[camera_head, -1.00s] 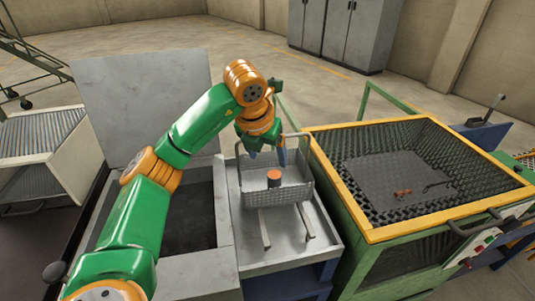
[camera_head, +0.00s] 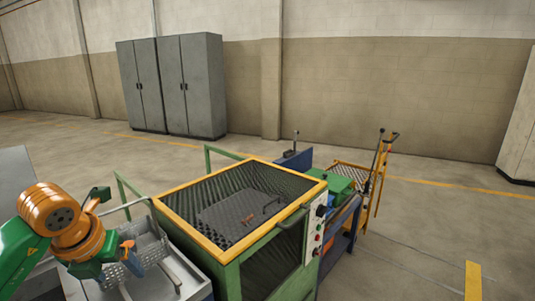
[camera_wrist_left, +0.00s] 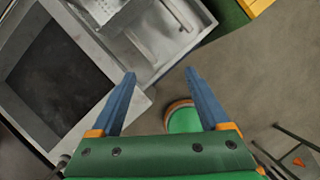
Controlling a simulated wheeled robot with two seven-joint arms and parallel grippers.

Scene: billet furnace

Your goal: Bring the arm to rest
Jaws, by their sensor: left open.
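My left arm comes in from the left edge in the head view, green with orange joints. Its gripper (camera_head: 116,270) hangs over the metal tray area with its blue fingers downward. In the left wrist view the two blue fingers (camera_wrist_left: 160,74) stand wide apart with nothing between them. A small orange-topped cylinder (camera_head: 128,244) shows just behind the gripper, in or at the wire basket (camera_head: 150,247); the gripper partly hides both. My right gripper is not in view.
A green-framed bin with a yellow rim (camera_head: 228,251) and mesh walls stands right of the tray. Grey cabinets (camera_head: 172,88) stand at the back wall. A cart with an orange frame (camera_head: 372,175) is further right.

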